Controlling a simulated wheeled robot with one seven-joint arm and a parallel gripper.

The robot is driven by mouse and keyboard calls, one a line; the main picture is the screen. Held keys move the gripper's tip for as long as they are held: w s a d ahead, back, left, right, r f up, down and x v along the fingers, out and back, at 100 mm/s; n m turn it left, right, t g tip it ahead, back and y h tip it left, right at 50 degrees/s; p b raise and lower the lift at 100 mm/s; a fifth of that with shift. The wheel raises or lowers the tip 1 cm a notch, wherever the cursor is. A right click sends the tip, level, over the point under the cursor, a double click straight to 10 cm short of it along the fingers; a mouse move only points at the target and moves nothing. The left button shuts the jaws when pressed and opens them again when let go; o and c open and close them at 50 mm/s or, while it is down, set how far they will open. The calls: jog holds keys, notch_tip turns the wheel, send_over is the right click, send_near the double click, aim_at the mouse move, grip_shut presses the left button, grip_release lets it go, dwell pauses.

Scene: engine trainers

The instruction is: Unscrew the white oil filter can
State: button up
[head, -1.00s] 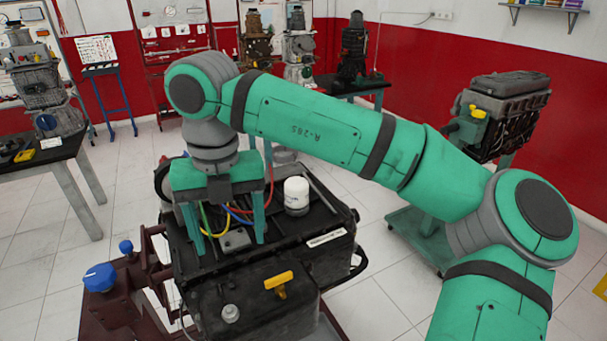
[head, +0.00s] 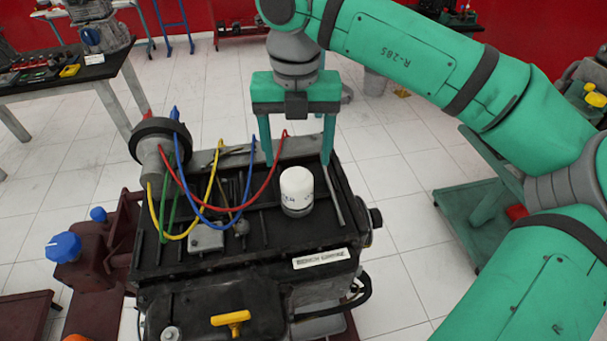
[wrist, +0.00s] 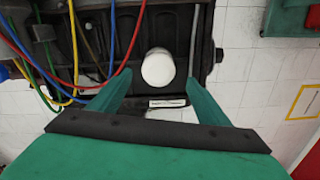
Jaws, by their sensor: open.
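The white oil filter can (head: 297,190) stands upright on the black top of the bench engine (head: 255,262), toward its right side. My gripper (head: 297,162) is open and empty, pointing down, its two green fingers spread wide. In the head view the fingertips appear above and behind the can, one to each side. In the wrist view the can (wrist: 158,68) shows as a round white top between the fingers (wrist: 163,88), with clear gaps on both sides. I see no contact with it. The can's lower seat is mostly hidden.
Red, blue, yellow and green cables (head: 218,200) loop over the engine's left half, beside the can. A yellow handle (head: 231,320) sits at the engine's front. A workbench (head: 70,75) stands at left and a green stand (head: 480,210) at right.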

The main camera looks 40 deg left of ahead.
aim_at(297, 176)
jog(key=f, duration=0.8)
jog(key=shift+s+d, duration=0.15)
jog(key=shift+s, duration=0.25)
jog(key=shift+f, duration=0.4)
jog(key=shift+w, duration=0.1)
jog(key=c, duration=1.1)
